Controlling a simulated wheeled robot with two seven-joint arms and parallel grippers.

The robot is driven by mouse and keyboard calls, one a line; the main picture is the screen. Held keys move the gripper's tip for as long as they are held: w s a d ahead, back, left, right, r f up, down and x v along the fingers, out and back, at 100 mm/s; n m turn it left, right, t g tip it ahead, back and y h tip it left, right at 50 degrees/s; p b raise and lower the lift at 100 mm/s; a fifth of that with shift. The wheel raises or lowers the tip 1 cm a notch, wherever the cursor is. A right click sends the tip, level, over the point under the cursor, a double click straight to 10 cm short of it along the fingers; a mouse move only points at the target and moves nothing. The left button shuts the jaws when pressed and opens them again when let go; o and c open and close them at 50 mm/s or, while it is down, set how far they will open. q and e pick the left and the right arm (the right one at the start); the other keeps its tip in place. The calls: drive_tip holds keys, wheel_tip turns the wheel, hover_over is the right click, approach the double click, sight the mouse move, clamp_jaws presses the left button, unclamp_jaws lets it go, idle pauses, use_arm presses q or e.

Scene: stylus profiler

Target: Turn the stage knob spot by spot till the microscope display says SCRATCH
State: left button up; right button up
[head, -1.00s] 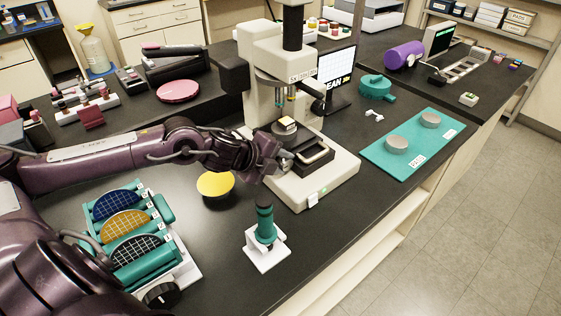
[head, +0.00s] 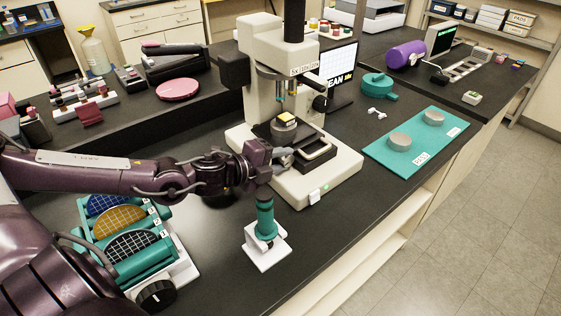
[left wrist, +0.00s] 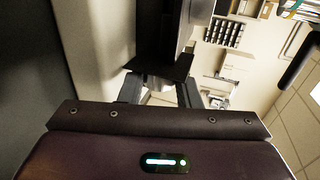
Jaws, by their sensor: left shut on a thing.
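The white microscope (head: 262,95) stands on the bench, with a small gold-topped sample (head: 286,119) on its dark stage (head: 300,136). My left gripper (head: 284,157) is at the near left side of the stage, shut on what appears to be the stage knob; the fingers largely hide it. In the left wrist view, a pale piece (left wrist: 160,84) lies between the fingers. The display (head: 339,75) behind the microscope is partly covered; its letters end in "EAN". My right gripper is out of view.
A teal-handled tool (head: 265,218) on a white stand is just below my left wrist. A teal rack (head: 148,262) of gridded discs is at the lower left. A teal mat (head: 415,160) with two grey discs lies at the right. Bare black bench lies between stand and rack.

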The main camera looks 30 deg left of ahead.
use_arm(q)
drive_tip(key=shift+f, duration=0.1)
idle(0.3)
drive_tip(key=o, duration=1)
